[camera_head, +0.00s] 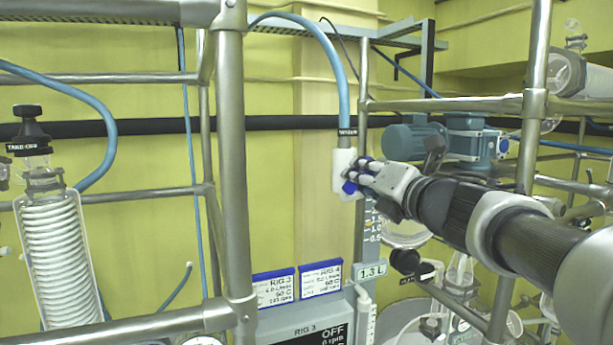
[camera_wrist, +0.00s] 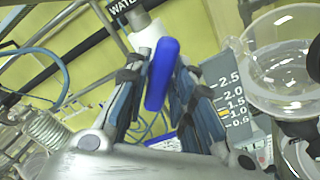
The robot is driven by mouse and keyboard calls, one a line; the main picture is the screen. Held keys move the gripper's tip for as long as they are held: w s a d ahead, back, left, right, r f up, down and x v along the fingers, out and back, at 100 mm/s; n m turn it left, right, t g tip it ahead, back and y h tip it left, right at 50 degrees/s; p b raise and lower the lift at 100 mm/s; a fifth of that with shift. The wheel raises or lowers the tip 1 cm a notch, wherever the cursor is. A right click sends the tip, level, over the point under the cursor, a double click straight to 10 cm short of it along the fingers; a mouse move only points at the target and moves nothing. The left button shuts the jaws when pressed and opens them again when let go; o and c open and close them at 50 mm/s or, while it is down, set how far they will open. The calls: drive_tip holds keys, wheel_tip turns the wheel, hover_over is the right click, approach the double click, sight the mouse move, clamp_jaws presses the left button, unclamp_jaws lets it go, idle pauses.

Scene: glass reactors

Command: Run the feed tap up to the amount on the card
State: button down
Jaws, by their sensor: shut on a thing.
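A white tap body (camera_head: 343,173) hangs under a blue hose. Its label starts with "WATE" in the wrist view, where the body (camera_wrist: 148,38) also shows. My gripper (camera_head: 362,180) is shut on the tap's blue handle (camera_wrist: 162,74), with a finger on each side in the wrist view. A card (camera_head: 372,271) reads "1.3 L". A grey scale (camera_wrist: 232,95) runs from 0.5 to 2.5, with a small orange mark between 1.0 and 1.5. A clear glass vessel (camera_wrist: 285,65) stands beside the scale; I cannot make out a liquid level in it.
Steel frame posts (camera_head: 232,170) and rails surround the place. Two rig cards (camera_head: 273,288) sit above a panel (camera_head: 320,332) showing "OFF". A coiled glass condenser (camera_head: 58,255) stands at left. A blue motor (camera_head: 415,138) is behind my arm. More glassware is at lower right.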

drive_tip(key=shift+m+p, duration=0.5)
drive_tip(key=shift+m, duration=4.3)
drive_tip(key=c, duration=1.5)
unclamp_jaws()
